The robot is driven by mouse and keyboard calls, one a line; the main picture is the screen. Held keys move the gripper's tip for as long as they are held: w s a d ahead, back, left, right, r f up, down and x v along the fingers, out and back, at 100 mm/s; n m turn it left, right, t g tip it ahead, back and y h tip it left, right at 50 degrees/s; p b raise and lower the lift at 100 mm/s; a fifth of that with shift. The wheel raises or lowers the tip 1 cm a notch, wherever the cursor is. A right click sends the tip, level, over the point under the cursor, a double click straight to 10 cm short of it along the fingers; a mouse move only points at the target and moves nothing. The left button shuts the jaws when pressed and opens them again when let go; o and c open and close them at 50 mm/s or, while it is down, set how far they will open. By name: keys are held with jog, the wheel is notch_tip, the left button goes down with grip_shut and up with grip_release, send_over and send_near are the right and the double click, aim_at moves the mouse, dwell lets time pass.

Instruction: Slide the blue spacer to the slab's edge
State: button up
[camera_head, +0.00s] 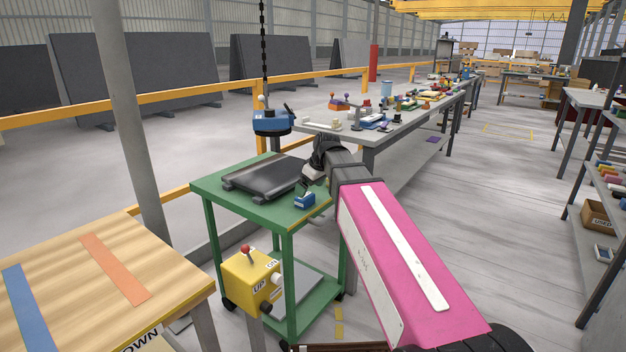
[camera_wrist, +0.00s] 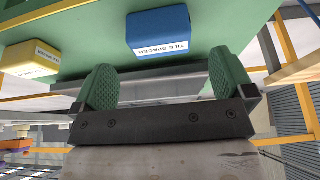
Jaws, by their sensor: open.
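In the wrist view a blue block (camera_wrist: 158,31) with a white label, the spacer, rests against a green surface (camera_wrist: 85,30). My gripper (camera_wrist: 164,75) is open there, its two green ribbed pads apart with nothing between them. The block lies just beyond the fingertips, apart from them. In the head view a dark slab (camera_head: 262,178) lies on a green cart (camera_head: 222,200). My gripper (camera_head: 314,178) is at the slab's right end. A small blue object (camera_head: 304,200) sits on the cart's near right corner; I cannot tell whether it is the same block.
A yellow labelled block (camera_wrist: 30,60) is left of the blue one in the wrist view. A blue hoist-like device (camera_head: 271,122) hangs on a chain behind the cart. A cluttered bench (camera_head: 340,131) stands behind my arm. A yellow control box (camera_head: 250,280) stands in front of the cart.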

aim_at(306, 196)
jog(key=shift+x, duration=3.1)
jog(key=c, duration=0.9)
jog(key=shift+c, duration=0.2)
jog(key=shift+w+a, duration=0.1)
jog(key=shift+w+a, duration=1.05)
jog(key=shift+a, duration=0.3)
jog(key=shift+w+a, duration=1)
jog(key=shift+a, duration=0.35)
